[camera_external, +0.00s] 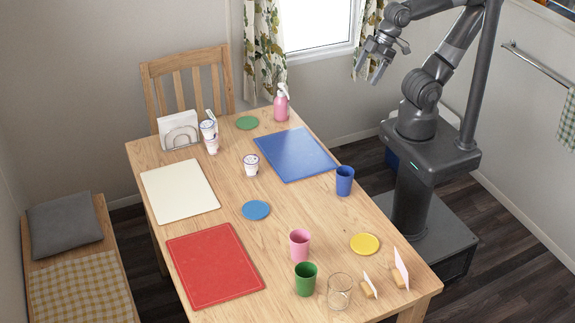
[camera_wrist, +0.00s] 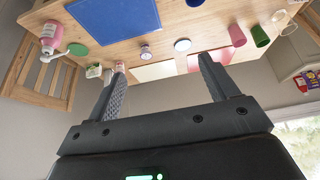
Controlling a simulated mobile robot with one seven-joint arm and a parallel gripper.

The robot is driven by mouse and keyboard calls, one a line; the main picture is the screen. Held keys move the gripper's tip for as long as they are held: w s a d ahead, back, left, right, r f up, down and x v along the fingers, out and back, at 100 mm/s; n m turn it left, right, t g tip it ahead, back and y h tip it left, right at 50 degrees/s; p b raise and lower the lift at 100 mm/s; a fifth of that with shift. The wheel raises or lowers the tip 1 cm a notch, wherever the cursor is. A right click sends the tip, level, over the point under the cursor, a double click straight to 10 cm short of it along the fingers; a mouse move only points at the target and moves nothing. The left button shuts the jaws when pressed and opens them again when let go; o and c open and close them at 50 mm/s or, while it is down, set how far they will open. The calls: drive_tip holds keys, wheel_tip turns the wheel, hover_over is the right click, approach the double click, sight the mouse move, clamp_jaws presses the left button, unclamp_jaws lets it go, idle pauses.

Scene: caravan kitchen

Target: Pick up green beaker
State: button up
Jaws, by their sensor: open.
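The green beaker (camera_external: 306,279) stands upright on the table near its front edge, between a pink beaker and a clear glass. In the wrist view the green beaker (camera_wrist: 260,36) shows at the upper right, beside the pink beaker (camera_wrist: 237,36). My gripper (camera_external: 372,76) is raised beyond the right side of the table, far from the green beaker. In the wrist view my gripper (camera_wrist: 160,75) has its two fingers wide apart, with nothing held between them.
The clear glass (camera_external: 339,291) stands close right of the green beaker, and the pink beaker (camera_external: 300,244) close behind it. Two small card holders (camera_external: 400,270) and a yellow coaster (camera_external: 365,244) are to the right. A red mat (camera_external: 214,265) lies left. A blue cup (camera_external: 345,181) stands farther back.

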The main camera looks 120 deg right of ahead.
drive_tip(key=w+a+r+n, duration=0.2)
drive_tip(key=w+a+r, duration=0.1)
drive_tip(key=w, duration=0.5)
drive_tip(key=n+g+y, duration=0.3)
drive_tip(key=n+y, duration=0.1)
drive_tip(key=n, duration=0.6)
hover_over(304, 288)
drive_tip(key=s+d, duration=0.2)
drive_tip(key=d, duration=0.1)
wheel_tip(304, 288, down, 30)
drive_tip(key=shift+d+x, duration=0.2)
drive_tip(key=shift+x, duration=1.35)
drive_tip(key=shift+d+x, duration=0.15)
drive_tip(key=shift+x, duration=1.4)
drive_tip(key=shift+s+f, duration=0.15)
drive_tip(key=shift+c, duration=0.3)
drive_tip(key=c, duration=1)
